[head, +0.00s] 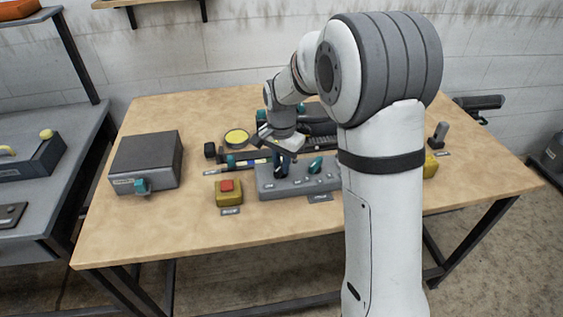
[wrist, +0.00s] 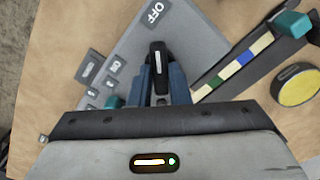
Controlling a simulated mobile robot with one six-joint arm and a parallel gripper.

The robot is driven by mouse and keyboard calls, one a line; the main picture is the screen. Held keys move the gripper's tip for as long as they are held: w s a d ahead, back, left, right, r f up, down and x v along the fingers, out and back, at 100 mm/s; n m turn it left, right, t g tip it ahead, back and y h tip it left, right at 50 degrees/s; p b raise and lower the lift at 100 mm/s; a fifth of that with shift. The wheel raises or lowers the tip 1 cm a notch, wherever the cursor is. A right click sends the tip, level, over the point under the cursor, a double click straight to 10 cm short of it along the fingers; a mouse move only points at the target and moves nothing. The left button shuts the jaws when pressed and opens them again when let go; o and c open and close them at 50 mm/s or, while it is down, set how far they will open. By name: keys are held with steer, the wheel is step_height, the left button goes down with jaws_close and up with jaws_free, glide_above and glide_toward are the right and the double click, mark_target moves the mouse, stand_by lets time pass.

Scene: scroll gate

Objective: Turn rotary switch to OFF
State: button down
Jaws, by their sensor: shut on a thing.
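The rotary switch is a black knob with a white mark (wrist: 157,58), on a grey panel box (head: 300,182) near the table's middle. My gripper (head: 281,168) points down over the box's left part. In the wrist view my gripper's blue fingers (wrist: 160,84) stand on both sides of the knob and are shut on it. The knob's long axis runs toward the OFF label (wrist: 153,14) at the top. An ON label (wrist: 117,67) lies to the left. The knob's lower part is hidden between the fingers.
A teal knob (head: 316,165) sits on the same panel, right of my gripper. A yellow box with a red button (head: 228,193) is at left front. A grey box (head: 147,160) stands further left. My arm hides the panel's right end.

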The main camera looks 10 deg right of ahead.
stand_by(0.4)
steer(key=c, duration=1.4)
jaws_free()
steer(key=shift+o, duration=0.2)
steer(key=shift+r, duration=0.1)
step_height(320, 180, up, 8)
steer(key=shift+f, duration=0.2)
